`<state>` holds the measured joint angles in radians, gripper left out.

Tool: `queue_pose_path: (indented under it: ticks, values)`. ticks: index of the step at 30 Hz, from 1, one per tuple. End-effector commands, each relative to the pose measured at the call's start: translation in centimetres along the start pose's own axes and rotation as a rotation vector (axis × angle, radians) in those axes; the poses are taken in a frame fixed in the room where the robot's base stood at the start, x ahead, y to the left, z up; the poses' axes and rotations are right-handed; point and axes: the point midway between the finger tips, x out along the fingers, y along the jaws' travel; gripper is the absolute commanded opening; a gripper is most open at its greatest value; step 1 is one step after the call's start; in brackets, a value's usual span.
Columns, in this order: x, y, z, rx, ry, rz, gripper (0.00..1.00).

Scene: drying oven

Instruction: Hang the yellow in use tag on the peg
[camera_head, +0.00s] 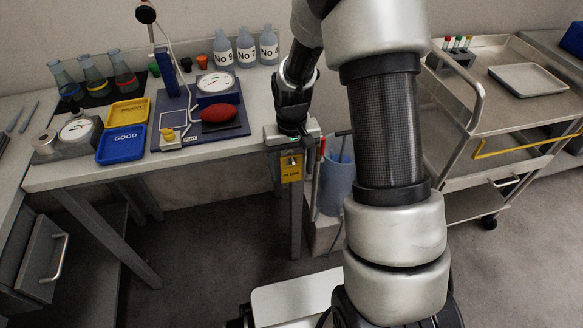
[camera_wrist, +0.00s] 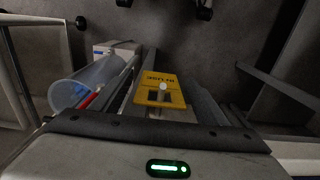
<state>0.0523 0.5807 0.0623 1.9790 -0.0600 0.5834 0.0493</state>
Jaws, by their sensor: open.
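The yellow tag (camera_head: 291,172) hangs upright with dark lettering below my gripper (camera_head: 291,150), in front of the table's right front corner. My gripper is open, close to the upper part of the tag. Its fingertips are hard to make out, and whether they touch the tag is unclear.
A blue bin (camera_head: 338,172) with red and other handles stands right of the tag. A metal trolley (camera_head: 525,85) is at the right. The table (camera_head: 80,172) holds blue and yellow trays, a scale, flasks and bottles. Open floor lies below.

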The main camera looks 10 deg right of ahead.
Motion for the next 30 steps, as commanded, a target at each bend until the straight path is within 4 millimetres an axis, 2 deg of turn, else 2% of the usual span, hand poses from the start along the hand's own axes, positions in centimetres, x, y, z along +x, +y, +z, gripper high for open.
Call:
queue_pose_path:
  ticks: [5,18,24,30]
  values:
    - [-2.9,0.0,-0.1,0.001,0.005,0.0,0.68]
    - [-13.4,0.0,-0.1,0.0,0.005,0.0,0.68]
    - [-16.2,0.0,-0.1,0.0,0.002,0.0,0.68]
    - [-17.2,0.0,0.0,0.0,0.001,0.0,0.68]
